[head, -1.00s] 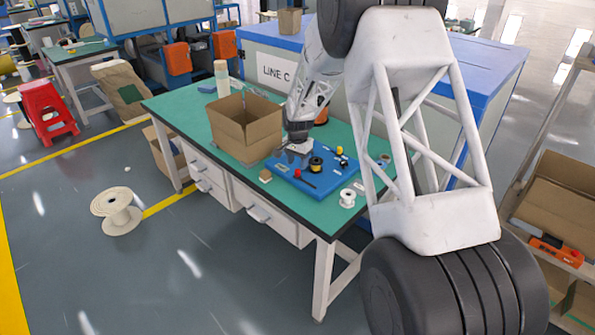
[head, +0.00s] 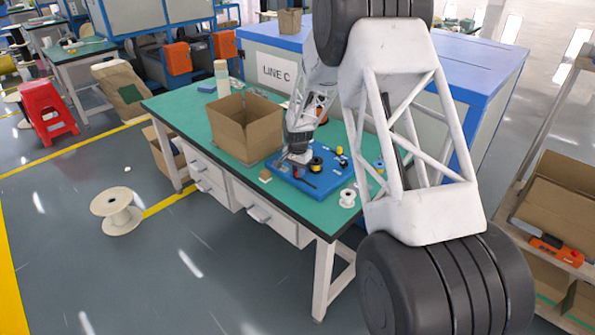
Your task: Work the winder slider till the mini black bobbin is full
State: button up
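The winder is a blue board (head: 290,182) lying on the green table. A small black bobbin with a yellow band (head: 316,163) stands on the board. A small red knob (head: 296,171), possibly the slider's handle, shows just left of the bobbin. My gripper (head: 294,161) is low over the board, right by the red knob and left of the bobbin. Its fingers are too small in view to tell whether they are open or touch the knob. How full the bobbin is cannot be made out.
An open cardboard box (head: 247,130) stands close left of the gripper. A white spool (head: 347,198) and a blue spool (head: 378,167) stand right of the board. A small brown block (head: 265,175) lies at the board's front left. The table's front edge is near.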

aim_at(317, 189)
grip_shut()
jog(key=shift+s+d, duration=3.3)
jog(key=shift+d, duration=0.05)
jog(key=o, duration=0.7)
grip_release()
jog(key=shift+s+d, duration=0.1)
jog(key=shift+c, duration=0.2)
